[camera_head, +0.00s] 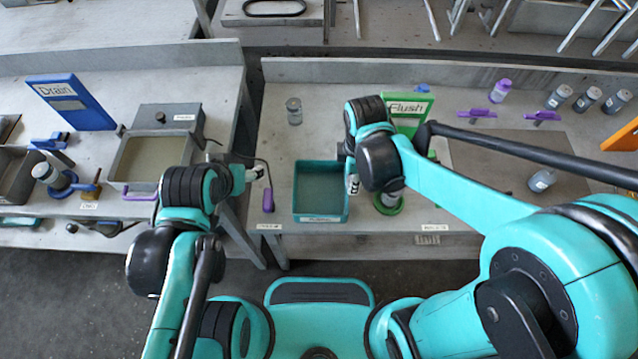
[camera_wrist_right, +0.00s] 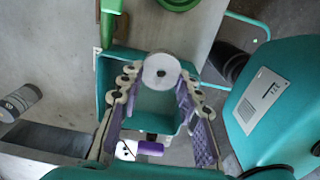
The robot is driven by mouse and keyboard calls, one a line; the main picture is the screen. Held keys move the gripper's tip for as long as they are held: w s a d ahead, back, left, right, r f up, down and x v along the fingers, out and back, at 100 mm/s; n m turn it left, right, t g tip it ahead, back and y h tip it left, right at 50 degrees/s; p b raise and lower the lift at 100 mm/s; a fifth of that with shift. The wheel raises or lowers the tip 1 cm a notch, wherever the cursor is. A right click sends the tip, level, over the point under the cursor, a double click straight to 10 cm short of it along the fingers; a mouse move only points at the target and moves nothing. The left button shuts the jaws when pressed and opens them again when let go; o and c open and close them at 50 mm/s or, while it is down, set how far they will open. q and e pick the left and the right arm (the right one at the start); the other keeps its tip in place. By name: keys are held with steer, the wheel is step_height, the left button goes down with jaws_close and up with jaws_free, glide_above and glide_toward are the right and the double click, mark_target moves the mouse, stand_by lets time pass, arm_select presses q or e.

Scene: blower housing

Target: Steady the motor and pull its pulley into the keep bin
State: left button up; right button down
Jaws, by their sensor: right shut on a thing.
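The pulley, a pale grey disc with a small centre hole (camera_wrist_right: 160,70), sits between the fingertips of my right gripper (camera_wrist_right: 158,80), which is shut on it. The teal keep bin (camera_head: 320,219) stands at the front of the middle table; in the right wrist view its wall (camera_wrist_right: 112,62) shows behind the pulley. My right gripper (camera_head: 352,184) is at the bin's right edge in the head view. A grey cylinder, seemingly the motor (camera_head: 388,199), stands in a green ring right of the bin, partly hidden by my right arm. My left gripper (camera_head: 255,173) is left of the bin, apart from the motor; its opening is unclear.
A purple-handled tool (camera_head: 268,200) lies left of the bin. A green Flush sign (camera_head: 408,108) stands behind my right wrist. A jar (camera_head: 294,111) stands at the back, and several bottles are at the right. A tray (camera_head: 155,160) is on the left table.

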steer(key=b, duration=0.3)
glide_above(318, 195)
step_height(318, 195, down, 6)
steer(key=shift+s+r, duration=0.1)
steer(key=shift+r, duration=0.1)
steer(key=shift+f+b, duration=1)
steer(key=shift+f, duration=0.95)
steer(key=shift+f, duration=0.1)
steer(key=c, duration=1.1)
jaws_free()
steer(key=shift+o, duration=0.2)
